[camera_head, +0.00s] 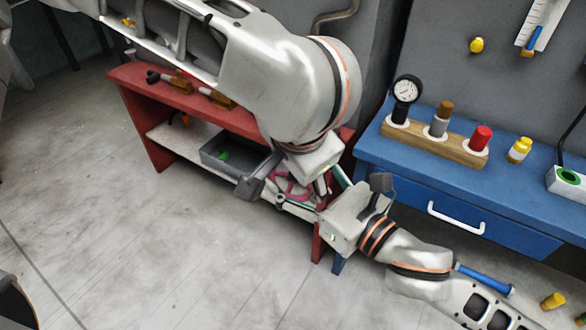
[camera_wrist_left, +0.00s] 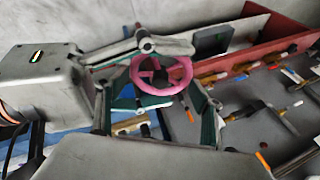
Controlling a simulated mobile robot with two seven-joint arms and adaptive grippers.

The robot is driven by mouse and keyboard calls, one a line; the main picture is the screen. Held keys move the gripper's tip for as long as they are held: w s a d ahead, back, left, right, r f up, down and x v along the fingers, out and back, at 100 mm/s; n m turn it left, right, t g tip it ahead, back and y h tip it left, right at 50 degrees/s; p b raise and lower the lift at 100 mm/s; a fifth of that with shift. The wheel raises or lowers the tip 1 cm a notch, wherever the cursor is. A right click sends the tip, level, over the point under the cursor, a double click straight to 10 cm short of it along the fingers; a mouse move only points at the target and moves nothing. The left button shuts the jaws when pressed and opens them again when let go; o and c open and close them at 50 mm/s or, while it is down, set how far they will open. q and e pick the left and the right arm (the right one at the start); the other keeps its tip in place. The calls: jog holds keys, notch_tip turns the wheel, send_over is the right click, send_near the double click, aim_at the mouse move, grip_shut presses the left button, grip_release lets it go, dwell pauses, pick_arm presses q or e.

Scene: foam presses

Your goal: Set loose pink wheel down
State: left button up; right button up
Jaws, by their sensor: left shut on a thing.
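The loose pink wheel (camera_wrist_left: 160,57) is a small ring with spokes, seen in the left wrist view between the fingers of my left gripper (camera_wrist_left: 160,95). My left gripper is shut on it. In the head view the pink wheel (camera_head: 278,183) shows partly behind my left gripper (camera_head: 285,195), over the shelf of the red bench. My right gripper (camera_head: 338,190) is close by on the right, and its body (camera_wrist_left: 40,80) shows at the left of the left wrist view. Its fingers overlap the wheel area, and I cannot tell whether they are open or touching it.
The red bench (camera_head: 160,85) has a light lower shelf with a grey bin (camera_head: 222,153) holding a green item. A blue bench (camera_head: 500,195) on the right carries a wooden block (camera_head: 440,145) with a gauge and cylinders, and a yellow bottle (camera_head: 519,150). The floor at left is open.

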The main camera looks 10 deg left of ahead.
pick_arm(q)
jog(key=o, duration=1.3)
jog(key=shift+d, duration=0.1)
jog(key=shift+r, duration=0.15)
